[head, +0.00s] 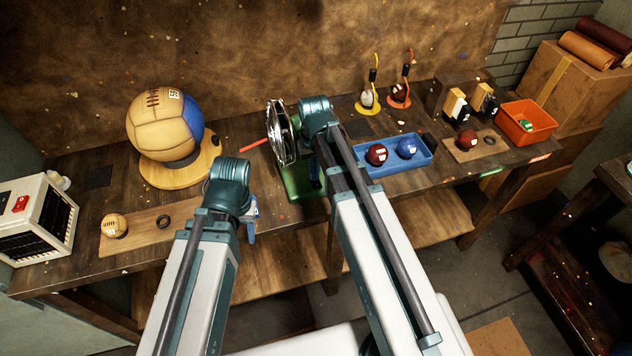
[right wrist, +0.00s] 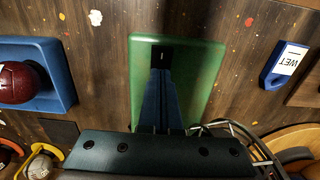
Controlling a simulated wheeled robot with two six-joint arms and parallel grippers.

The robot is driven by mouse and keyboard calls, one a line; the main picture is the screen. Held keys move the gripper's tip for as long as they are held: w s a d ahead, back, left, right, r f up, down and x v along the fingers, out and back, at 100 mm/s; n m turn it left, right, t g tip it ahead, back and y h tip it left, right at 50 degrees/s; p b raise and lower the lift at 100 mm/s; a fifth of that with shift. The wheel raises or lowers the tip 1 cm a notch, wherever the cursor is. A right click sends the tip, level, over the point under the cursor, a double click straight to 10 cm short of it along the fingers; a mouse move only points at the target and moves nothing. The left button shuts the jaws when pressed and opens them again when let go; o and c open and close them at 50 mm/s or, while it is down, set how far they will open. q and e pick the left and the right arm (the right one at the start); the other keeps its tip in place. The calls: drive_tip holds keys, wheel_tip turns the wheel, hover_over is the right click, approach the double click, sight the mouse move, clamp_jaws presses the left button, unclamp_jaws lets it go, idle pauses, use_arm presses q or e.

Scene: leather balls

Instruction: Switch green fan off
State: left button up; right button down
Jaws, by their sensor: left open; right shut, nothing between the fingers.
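The fan's round metal cage (head: 282,132) stands on a green base (head: 294,185) in the head view. The green base also shows in the right wrist view (right wrist: 203,75), with a black switch (right wrist: 162,50) near its upper edge. Part of the cage (right wrist: 245,133) shows at the lower right there. My right gripper (right wrist: 162,72) is shut and empty. Its blue fingertips lie over the base, right by the switch; contact cannot be told. In the head view my right gripper (head: 316,180) is mostly behind its arm. My left gripper (head: 250,235) is open near the table's front edge, mostly hidden.
A blue WET sign (right wrist: 287,65) stands beside the green base. A blue tray (head: 420,157) with two balls is to the right. A large tan ball (head: 155,125) on a wooden stand and a white heater-like box (head: 42,220) are left.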

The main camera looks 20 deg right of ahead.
drive_tip(key=shift+r, duration=0.1)
wheel_tip(320, 180, up, 7)
drive_tip(key=p, duration=0.7)
drive_tip(key=s+a+n+h, duration=0.1)
drive_tip(key=s+a+n, duration=0.2)
drive_tip(key=s+a, duration=0.7)
drive_tip(key=s, duration=0.4)
drive_tip(key=shift+s+a, duration=0.15)
drive_tip(key=shift+a, duration=0.1)
